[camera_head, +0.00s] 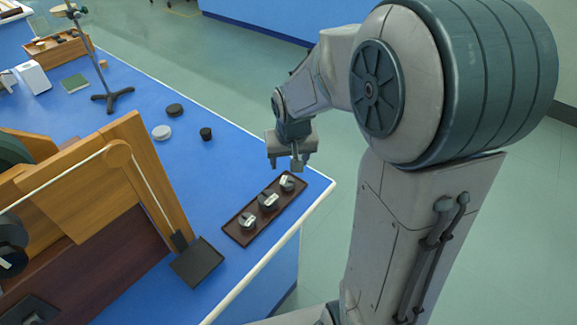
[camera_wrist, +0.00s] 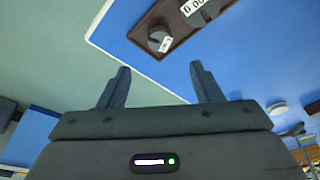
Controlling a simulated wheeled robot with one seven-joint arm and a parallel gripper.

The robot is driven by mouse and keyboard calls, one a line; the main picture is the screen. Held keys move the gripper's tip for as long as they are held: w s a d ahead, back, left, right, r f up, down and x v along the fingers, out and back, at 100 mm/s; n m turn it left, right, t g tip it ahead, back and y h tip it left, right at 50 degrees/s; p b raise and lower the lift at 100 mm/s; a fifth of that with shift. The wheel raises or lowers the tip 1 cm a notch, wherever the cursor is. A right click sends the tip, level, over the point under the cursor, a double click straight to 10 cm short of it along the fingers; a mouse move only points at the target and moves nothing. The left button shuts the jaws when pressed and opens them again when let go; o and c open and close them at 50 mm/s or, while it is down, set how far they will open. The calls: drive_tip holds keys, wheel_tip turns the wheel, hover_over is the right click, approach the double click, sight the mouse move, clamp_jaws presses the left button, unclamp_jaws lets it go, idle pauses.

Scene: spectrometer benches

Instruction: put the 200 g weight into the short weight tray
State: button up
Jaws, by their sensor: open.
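A narrow brown tray (camera_head: 236,231) lies near the bench's right edge and holds three dark grey weights in a row. The weights are the near one (camera_head: 248,222), the middle one (camera_head: 268,203) and the far one (camera_head: 287,183), each with a white label too small to read here. In the wrist view, one weight (camera_wrist: 159,39) shows a small label, and another label ends in "00 g"; I cannot tell which weight is 200 g. My gripper (camera_head: 285,165) is open and empty, above and beyond the tray's far end; its fingers also show in the wrist view (camera_wrist: 160,76).
A wooden apparatus (camera_head: 135,165) with a black plate (camera_head: 197,263) stands left of the tray. Behind are a black disc (camera_head: 174,110), a white disc (camera_head: 162,132), a small black cylinder (camera_head: 206,134), a metal stand (camera_head: 112,97) and a wooden box (camera_head: 62,48). Bench between is clear.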

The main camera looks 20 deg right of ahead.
drive_tip(key=s+r, duration=0.3)
drive_tip(key=s, duration=0.5)
drive_tip(key=s+r, duration=0.3)
drive_tip(key=s, duration=0.6)
drive_tip(key=shift+s+r+n, duration=0.15)
drive_tip(key=shift+r+n, duration=0.1)
drive_tip(key=shift+n, duration=0.15)
drive_tip(key=shift+d, duration=0.15)
drive_tip(key=c, duration=0.4)
drive_tip(key=shift+c, duration=0.5)
